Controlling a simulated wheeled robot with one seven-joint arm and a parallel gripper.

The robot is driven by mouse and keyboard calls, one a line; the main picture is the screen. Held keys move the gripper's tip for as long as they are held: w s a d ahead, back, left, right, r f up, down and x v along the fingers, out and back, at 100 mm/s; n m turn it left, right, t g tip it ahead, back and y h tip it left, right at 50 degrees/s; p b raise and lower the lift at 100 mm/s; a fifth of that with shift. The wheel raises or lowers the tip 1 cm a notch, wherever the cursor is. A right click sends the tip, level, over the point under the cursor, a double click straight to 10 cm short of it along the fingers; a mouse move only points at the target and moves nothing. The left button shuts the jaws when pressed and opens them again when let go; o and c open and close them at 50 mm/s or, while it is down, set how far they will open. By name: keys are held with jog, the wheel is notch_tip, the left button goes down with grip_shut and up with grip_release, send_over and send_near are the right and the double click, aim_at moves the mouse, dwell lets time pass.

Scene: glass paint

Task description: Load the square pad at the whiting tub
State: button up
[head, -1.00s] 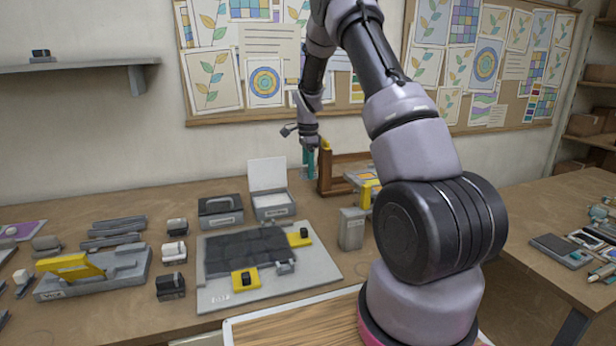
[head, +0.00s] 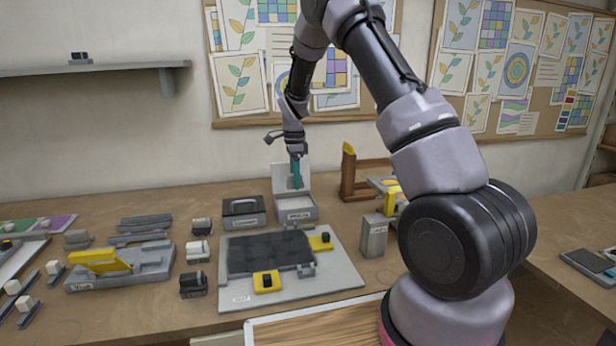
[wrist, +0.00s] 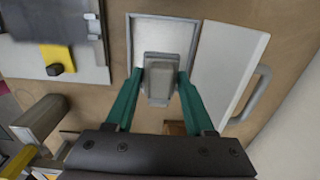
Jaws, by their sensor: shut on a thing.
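My gripper (head: 296,182) is over the whiting tub (head: 297,214) at the back of the bench. In the wrist view its teal fingers (wrist: 157,88) are shut on the grey handle of the square pad (wrist: 158,76). The pad's wider end points down over the tub's opening. The tub (wrist: 133,42) is open, with pale contents (wrist: 178,32). Its white lid (wrist: 226,62) stands raised on the far side, with a grey handle. I cannot tell whether the pad touches the contents. In the head view the pad is too small to make out.
A dark-lidded box (head: 243,213) stands left of the tub. A wooden rack (head: 348,180) and a grey canister (head: 374,236) stand to the right. In front lies a board (head: 345,270) with a dark panel and yellow clamps. Small blocks sit to the left.

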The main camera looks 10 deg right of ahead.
aim_at(295, 205)
jog(key=shift+f, duration=2.85)
jog(key=shift+f, duration=0.55)
jog(key=shift+r, duration=3.55)
jog(key=shift+a, duration=0.1)
